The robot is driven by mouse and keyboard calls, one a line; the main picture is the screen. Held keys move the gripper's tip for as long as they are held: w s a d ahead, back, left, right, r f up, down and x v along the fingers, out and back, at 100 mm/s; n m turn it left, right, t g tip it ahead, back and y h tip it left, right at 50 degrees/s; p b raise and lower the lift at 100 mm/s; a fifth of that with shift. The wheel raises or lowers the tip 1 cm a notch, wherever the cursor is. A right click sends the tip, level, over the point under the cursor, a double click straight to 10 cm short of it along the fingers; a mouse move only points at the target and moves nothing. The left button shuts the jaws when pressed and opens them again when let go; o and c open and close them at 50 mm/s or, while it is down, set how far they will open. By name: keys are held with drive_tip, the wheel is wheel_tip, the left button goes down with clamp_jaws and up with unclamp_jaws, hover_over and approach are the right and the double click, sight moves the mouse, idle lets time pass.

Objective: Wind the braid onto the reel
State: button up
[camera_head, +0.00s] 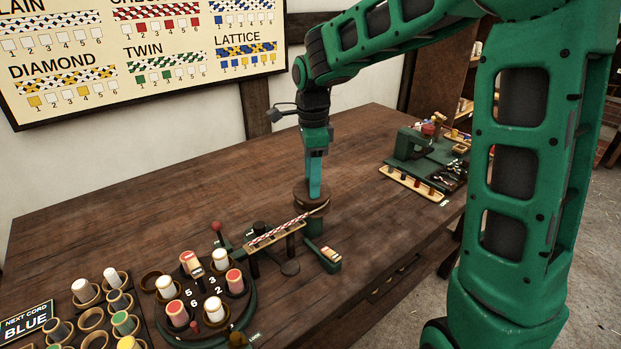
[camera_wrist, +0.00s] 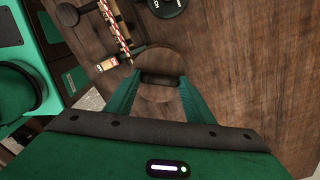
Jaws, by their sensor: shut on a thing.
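The brown round reel (camera_head: 309,201) stands on the bench on a dark green base; its top disc also shows in the wrist view (camera_wrist: 160,58). My gripper (camera_head: 314,193) points straight down at the reel's top. In the wrist view my gripper's green fingers (camera_wrist: 158,84) sit either side of a dark raised grip (camera_wrist: 159,78) on the disc, shut on it. The red, white and dark braid (camera_head: 287,229) slopes along a wooden guide up to the reel's left side; it shows too in the wrist view (camera_wrist: 117,27). The reel's wound core is mostly hidden.
The round braiding stand (camera_head: 203,304), with red and white bobbins, is at front left. A bobbin rack (camera_head: 92,318) is beside it. A green stand (camera_head: 324,257) is just in front of the reel. A green machine (camera_head: 425,150) stands at back right. The bench behind the reel is clear.

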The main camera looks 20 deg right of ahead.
drive_tip(key=shift+w, duration=0.1)
drive_tip(key=n, duration=0.3)
drive_tip(key=shift+r+n, duration=0.1)
drive_tip(key=shift+n, duration=0.3)
drive_tip(key=n, duration=0.3)
drive_tip(key=shift+w+n, duration=0.1)
drive_tip(key=shift+n, duration=0.2)
drive_tip(key=n, duration=0.4)
drive_tip(key=shift+n, duration=0.3)
drive_tip(key=n, duration=0.3)
drive_tip(key=shift+r+n, duration=0.1)
drive_tip(key=shift+n, duration=0.2)
drive_tip(key=n, duration=0.3)
drive_tip(key=shift+n, duration=0.3)
drive_tip(key=n, duration=0.3)
drive_tip(key=shift+n, duration=0.3)
drive_tip(key=n, duration=0.6)
drive_tip(key=shift+n, duration=0.3)
